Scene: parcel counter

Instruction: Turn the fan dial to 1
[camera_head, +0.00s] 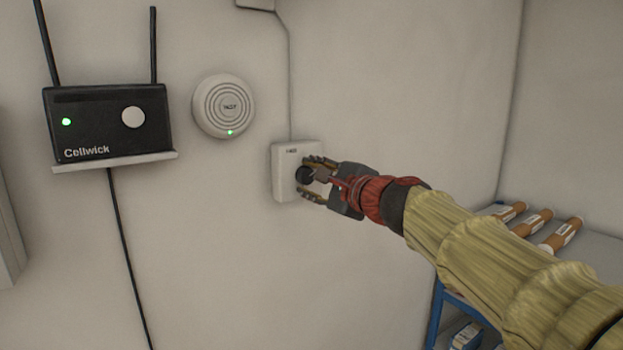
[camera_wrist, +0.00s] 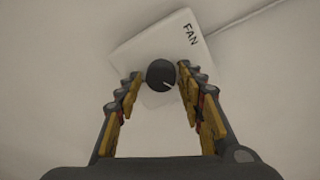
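The fan control (camera_head: 283,172) is a white box on the wall with a round black dial (camera_head: 304,175). In the wrist view the box (camera_wrist: 180,45) is marked FAN and appears tilted. The dial (camera_wrist: 161,74) there has a pale pointer line toward its lower right. No numbers can be read around it. My gripper (camera_head: 311,178) is at the front of the box with its fingers on either side of the dial. In the wrist view the fingers (camera_wrist: 158,80) are apart. The right tip is close to the dial and a gap shows at the left; contact cannot be told.
A black Cellwick router (camera_head: 88,118) stands on a small wall shelf at left. A round white wall alarm (camera_head: 223,105) is between it and the fan control. A cable runs up from the box. At right, a counter holds several brown tubes (camera_head: 535,222).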

